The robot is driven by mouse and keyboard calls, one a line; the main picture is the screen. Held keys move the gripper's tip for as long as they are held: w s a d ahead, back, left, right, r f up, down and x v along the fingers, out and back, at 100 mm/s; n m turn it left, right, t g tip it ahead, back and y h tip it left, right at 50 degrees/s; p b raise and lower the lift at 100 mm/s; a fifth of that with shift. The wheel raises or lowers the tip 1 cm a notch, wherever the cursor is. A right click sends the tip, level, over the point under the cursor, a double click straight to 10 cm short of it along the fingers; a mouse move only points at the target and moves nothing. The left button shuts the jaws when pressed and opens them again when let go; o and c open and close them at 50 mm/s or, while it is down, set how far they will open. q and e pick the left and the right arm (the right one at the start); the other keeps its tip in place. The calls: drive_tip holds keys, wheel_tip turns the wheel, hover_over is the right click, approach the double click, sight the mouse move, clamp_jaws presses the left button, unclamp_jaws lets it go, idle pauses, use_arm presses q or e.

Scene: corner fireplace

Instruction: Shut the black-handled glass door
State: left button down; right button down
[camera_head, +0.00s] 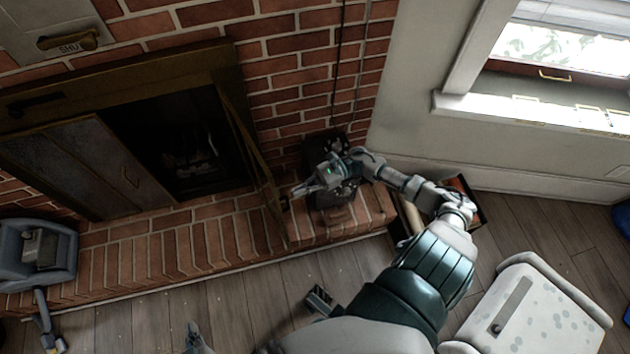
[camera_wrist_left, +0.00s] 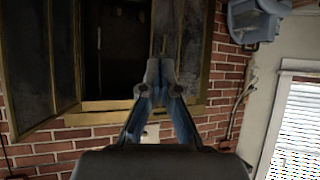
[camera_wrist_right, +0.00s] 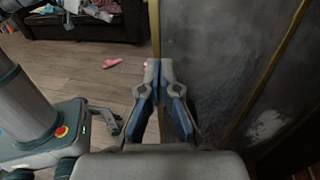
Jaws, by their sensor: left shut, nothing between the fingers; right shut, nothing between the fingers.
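The fireplace has two brass-framed glass doors. The right-hand door (camera_head: 240,130) stands swung out from the opening, seen nearly edge-on; it also shows at the left of the left wrist view (camera_wrist_left: 38,70). The left-hand door (camera_head: 75,170) lies across its half of the opening. A small dark spot by the open door's outer edge may be its handle. My right gripper (camera_head: 303,188) is shut and empty, on the right side of the open door. In the right wrist view, the door's glass (camera_wrist_right: 215,60) fills the right half behind the fingers. I cannot tell whether they touch. My left gripper (camera_wrist_left: 156,75) is shut and empty, pointing towards the fireplace.
The brick hearth (camera_head: 190,245) runs below the doors. A dark object (camera_head: 318,150) stands on it behind my right gripper. A grey-blue device (camera_head: 38,255) is at the left. A white stool-like piece (camera_head: 540,310) stands at lower right.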

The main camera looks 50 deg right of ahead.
drive_tip(key=x, duration=0.4)
drive_tip(key=shift+a, duration=0.1)
idle(0.3)
